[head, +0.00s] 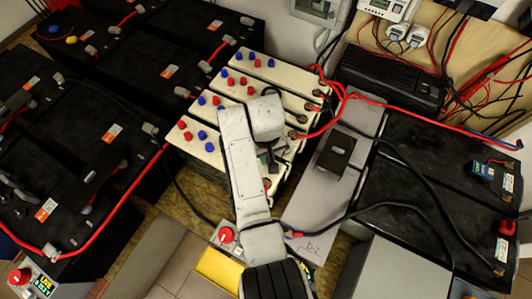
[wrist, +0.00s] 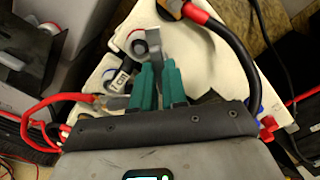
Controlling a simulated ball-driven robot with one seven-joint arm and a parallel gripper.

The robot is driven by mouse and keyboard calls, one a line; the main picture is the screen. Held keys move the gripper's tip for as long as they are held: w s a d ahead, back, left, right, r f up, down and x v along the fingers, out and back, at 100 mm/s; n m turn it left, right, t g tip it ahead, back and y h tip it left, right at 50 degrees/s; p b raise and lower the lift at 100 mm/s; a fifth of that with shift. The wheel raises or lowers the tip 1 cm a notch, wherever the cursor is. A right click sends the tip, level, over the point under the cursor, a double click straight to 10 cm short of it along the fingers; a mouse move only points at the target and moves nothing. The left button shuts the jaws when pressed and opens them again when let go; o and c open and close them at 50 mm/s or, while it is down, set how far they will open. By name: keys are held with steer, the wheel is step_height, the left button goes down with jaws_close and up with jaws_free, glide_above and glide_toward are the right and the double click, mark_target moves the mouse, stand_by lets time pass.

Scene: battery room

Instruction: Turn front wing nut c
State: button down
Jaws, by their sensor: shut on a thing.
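My gripper (wrist: 157,88) shows in the wrist view as two green fingers. They are shut on a flat grey metal piece (wrist: 155,45) that sticks out beyond them. Its shape does not show clearly whether it is wing nut c. The piece lies over a cream battery top (wrist: 195,65), close to a round terminal (wrist: 137,43) with a red and white edge. In the head view my arm reaches over the front of the cream battery bank (head: 230,105) and hides the gripped spot. No letter marking the wing nuts is readable.
A black cable (wrist: 235,45) and a red cable (wrist: 45,105) run close to my gripper. Black batteries (head: 185,50) stand at the left and more (head: 425,150) at the right. A grey surface with a dark box (head: 336,153) lies right of my arm.

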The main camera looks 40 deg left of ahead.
steer(key=n, duration=0.3)
steer(key=shift+n+p, duration=0.3)
steer(key=shift+p, duration=0.1)
steer(key=shift+n, duration=2.3)
steer(key=c, duration=1.4)
jaws_free()
steer(key=shift+c, duration=0.2)
steer(key=shift+r, duration=0.15)
step_height(320, 180, up, 11)
steer(key=shift+f, duration=0.2)
